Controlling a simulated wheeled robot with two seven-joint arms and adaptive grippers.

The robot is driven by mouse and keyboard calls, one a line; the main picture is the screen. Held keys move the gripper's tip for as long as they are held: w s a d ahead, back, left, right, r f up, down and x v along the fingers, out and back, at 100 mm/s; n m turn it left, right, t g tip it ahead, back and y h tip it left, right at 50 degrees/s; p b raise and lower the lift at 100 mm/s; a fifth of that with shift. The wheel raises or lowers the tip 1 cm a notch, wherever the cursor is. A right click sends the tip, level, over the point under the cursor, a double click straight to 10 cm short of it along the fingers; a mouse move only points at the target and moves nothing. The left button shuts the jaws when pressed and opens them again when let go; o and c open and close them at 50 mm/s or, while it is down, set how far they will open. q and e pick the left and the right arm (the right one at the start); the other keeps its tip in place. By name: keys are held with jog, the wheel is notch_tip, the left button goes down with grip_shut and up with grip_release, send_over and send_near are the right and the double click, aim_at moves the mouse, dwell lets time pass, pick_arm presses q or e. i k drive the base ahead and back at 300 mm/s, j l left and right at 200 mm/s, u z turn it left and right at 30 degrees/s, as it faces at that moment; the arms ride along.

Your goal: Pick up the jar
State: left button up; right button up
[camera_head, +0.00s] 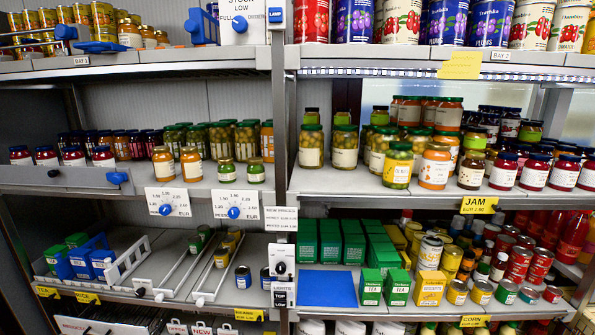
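Many jars stand on the middle shelf, and I cannot tell which one is the task's jar. Neither of my grippers is in view.
A shelf divider post (285,130) separates the bays. Dial signs (235,206) hang from the left shelf edge. Large cans (490,22) fill the top right shelf. Green tea boxes (370,287) and small cans stand below. The middle shelf's front left part of the right bay (325,182) is clear.

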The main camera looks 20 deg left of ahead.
aim_at(162, 161)
jog(key=u, duration=1.45)
jog(key=i+j+z, duration=0.15)
jog(key=z, duration=0.15)
jog(key=i+j+z, duration=0.1)
jog(key=j+z, duration=0.15)
jog(key=j, duration=0.15)
jog(key=i+j+z, duration=0.1)
jog(key=j+z, duration=0.2)
